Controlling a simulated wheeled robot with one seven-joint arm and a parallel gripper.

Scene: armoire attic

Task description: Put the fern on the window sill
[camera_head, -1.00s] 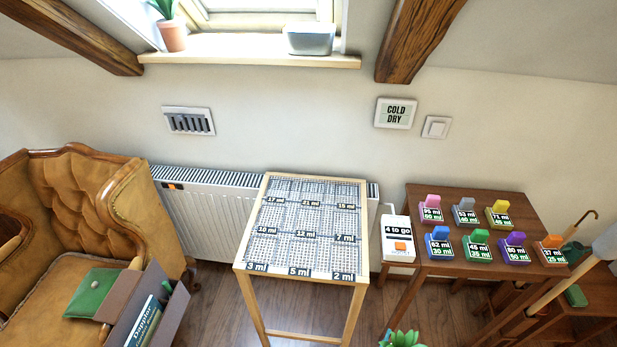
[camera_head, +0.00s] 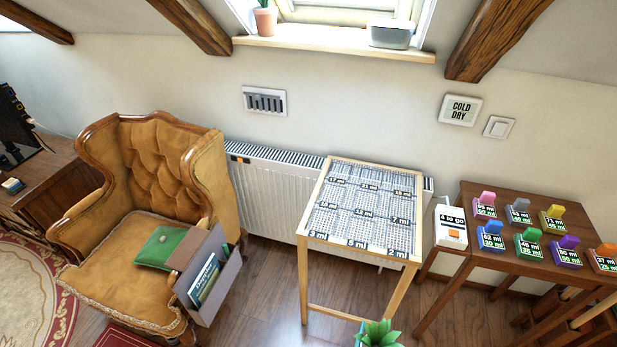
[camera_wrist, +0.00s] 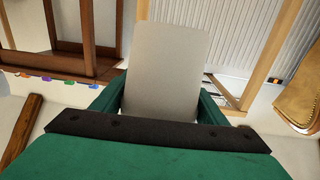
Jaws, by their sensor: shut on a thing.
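The fern (camera_head: 377,334) shows green pointed leaves at the bottom edge of the head view, in front of the tall wooden stand; its pot is cut off there. In the wrist view a pale grey tapered body (camera_wrist: 166,62), which looks like the fern's pot, sits between the green fingers of my gripper (camera_wrist: 158,101). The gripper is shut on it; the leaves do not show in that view. The window sill (camera_head: 320,47) is a light wooden board under the window, up and beyond the fern.
A terracotta-potted plant (camera_head: 265,21) stands at the sill's left and a grey planter (camera_head: 391,35) at its right, with bare board between. Below are a stand with a number-grid top (camera_head: 365,208), a radiator (camera_head: 270,195), an armchair (camera_head: 150,170) and a brown table (camera_head: 470,255).

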